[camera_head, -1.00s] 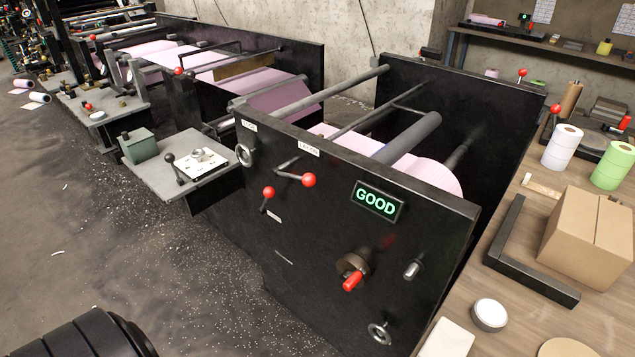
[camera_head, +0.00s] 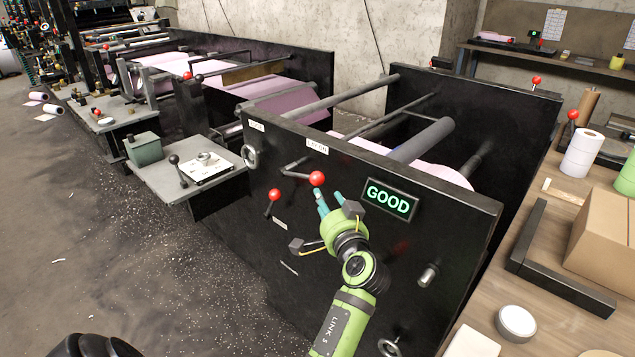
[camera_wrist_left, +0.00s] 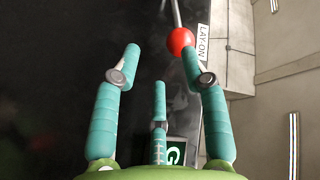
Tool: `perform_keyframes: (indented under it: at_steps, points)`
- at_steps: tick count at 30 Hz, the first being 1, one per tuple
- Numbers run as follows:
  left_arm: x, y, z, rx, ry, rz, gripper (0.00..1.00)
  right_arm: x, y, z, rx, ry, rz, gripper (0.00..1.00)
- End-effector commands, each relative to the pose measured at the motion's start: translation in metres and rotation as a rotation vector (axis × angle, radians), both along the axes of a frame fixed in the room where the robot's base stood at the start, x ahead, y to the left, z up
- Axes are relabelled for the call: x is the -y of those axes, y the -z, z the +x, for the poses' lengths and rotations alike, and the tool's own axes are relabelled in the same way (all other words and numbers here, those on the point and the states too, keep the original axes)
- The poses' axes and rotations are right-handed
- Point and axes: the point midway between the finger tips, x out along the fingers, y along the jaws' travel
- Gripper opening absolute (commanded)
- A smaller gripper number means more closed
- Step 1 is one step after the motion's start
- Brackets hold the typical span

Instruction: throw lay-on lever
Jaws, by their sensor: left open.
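The lay-on lever (camera_head: 296,173) is a grey arm with a red ball knob (camera_head: 317,178) on the black machine side panel, below the white LAY-ON label (camera_head: 317,146). My left gripper (camera_head: 329,200) is open just below and right of the knob, its teal fingers pointing up toward it. In the left wrist view the red knob (camera_wrist_left: 181,41) shows close to the tip of the right-hand finger, not between the fingers; I cannot tell whether they touch. The label (camera_wrist_left: 202,42) is beside it. My right gripper is not in view.
A second red-knobbed lever (camera_head: 274,195) is left of the gripper. A lit GOOD display (camera_head: 389,199) is close on its right. A handwheel (camera_head: 250,157) is on the panel's left. The wooden table at right holds a carton (camera_head: 606,240) and rolls (camera_head: 582,153).

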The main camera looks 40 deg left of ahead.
Motion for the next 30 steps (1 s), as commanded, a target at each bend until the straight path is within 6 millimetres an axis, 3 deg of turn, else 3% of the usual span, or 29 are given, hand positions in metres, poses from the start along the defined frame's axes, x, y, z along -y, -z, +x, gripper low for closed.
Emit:
perform_keyframes:
  at_steps: [2, 5, 18, 29, 30]
  points:
    - [-0.003, -0.016, 0.002, 0.022, -0.023, 0.033, 0.44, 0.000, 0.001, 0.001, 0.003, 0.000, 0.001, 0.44]
    - [-0.009, -0.024, 0.006, 0.030, -0.031, 0.052, 0.44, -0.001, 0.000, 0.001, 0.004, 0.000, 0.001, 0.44]
    - [-0.057, -0.024, 0.039, 0.028, -0.030, 0.051, 0.44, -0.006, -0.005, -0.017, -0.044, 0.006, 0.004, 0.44]
    - [-0.062, -0.022, 0.042, 0.028, -0.029, 0.049, 0.44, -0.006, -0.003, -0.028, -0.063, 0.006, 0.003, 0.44]
    - [-0.062, -0.022, 0.042, 0.028, -0.029, 0.049, 0.28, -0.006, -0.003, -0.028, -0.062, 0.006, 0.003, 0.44]
